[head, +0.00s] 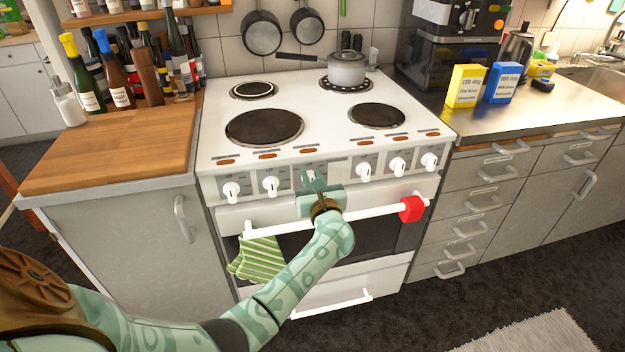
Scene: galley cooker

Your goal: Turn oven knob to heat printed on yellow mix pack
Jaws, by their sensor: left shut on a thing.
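The white cooker (217,158) stands in the middle, with a row of white knobs along its front panel. My left gripper (314,180) is at the middle of that panel, shut on the oven knob. The gripper hides the knob, so its pointer and setting cannot be read. Two knobs show to the left of the gripper and three to the right. The yellow mix pack (465,86) stands upright on the right counter; its small print is too blurred to read. A blue pack (503,84) stands beside it. My right gripper is not in view.
The oven handle (376,213) runs just below my gripper, with a green striped towel (258,258) at its left and a red thing (411,209) at its right. A pot (347,70) sits on the back right hotplate. The wooden counter (115,150) has clear room in front.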

